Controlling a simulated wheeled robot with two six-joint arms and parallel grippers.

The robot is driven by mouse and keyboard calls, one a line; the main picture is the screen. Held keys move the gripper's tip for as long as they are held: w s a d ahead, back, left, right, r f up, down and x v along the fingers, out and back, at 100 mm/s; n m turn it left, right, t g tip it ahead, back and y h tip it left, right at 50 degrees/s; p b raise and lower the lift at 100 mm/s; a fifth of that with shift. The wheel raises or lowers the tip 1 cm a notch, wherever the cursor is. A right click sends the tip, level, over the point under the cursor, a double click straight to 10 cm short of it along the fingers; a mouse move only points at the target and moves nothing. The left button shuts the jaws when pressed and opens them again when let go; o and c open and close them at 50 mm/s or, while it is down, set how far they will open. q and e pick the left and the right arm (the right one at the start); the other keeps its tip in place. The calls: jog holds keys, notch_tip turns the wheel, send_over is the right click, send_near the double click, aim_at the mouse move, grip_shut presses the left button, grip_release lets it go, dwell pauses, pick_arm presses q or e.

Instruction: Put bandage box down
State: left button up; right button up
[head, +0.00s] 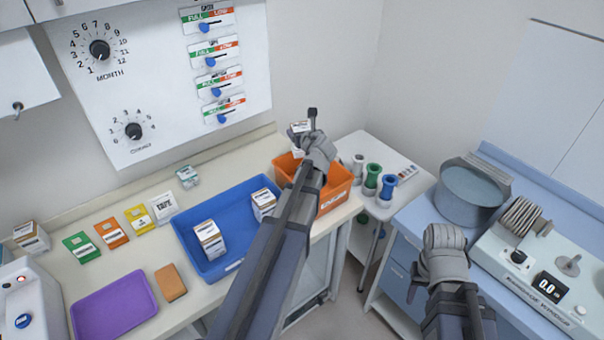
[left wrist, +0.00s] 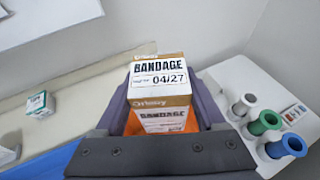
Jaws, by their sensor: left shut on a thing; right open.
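My left gripper (head: 308,125) is shut on the bandage box (left wrist: 160,85), a white and brown carton marked "BANDAGE" and "04/27". In the head view only a small white part of the box (head: 298,127) shows beside the gripper. The box is held above the orange bin (head: 338,194); a bit of orange also shows below it in the left wrist view. The bin's inside is mostly hidden by my left arm. My right gripper (head: 443,240) is open, between the counters at the right; its fingertips are hard to make out.
A blue tray (head: 222,270) with two similar cartons stands left of the bin. Coloured spools (head: 372,178) stand right of the bin.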

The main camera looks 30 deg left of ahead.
pick_arm(q)
notch_tip(320, 180, down, 14)
jog(key=b, duration=1.2)
jog(key=shift+r, duration=0.25)
jog(key=o, duration=1.5)
jog(key=shift+o, duration=0.2)
jog(key=shift+s+d+r, duration=0.1)
jog(key=shift+r, duration=0.05)
jog(key=p+v, duration=0.4)
jog(key=v, duration=0.7)
jog(key=shift+s+d, duration=0.25)
